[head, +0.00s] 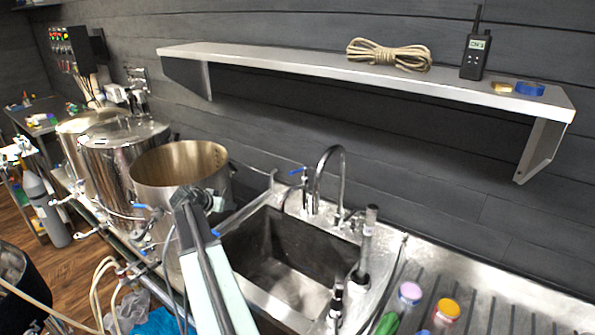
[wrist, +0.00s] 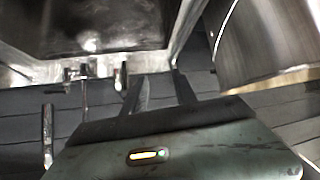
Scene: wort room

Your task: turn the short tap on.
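The short tap (head: 303,200) stands at the back rim of the sink, left of the tall gooseneck faucet (head: 341,160). Its blue lever (head: 297,171) points left. In the wrist view a small upright fitting (wrist: 121,76) at the sink's edge looks like the same tap, but it is too small to be sure. My gripper (wrist: 160,88) shows two dark fingers apart with nothing between them. It is beside that fitting, on its right in the wrist view, not visibly touching it. In the head view my arm rises in front of the open pot; the fingertips are hard to make out.
The sink (head: 275,300) lies right of my arm. A large open steel pot (head: 160,180) stands close on the left, also in the wrist view (wrist: 265,45). A wall shelf (head: 370,73) overhangs the back. Bottles and a green object stand right of the sink.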

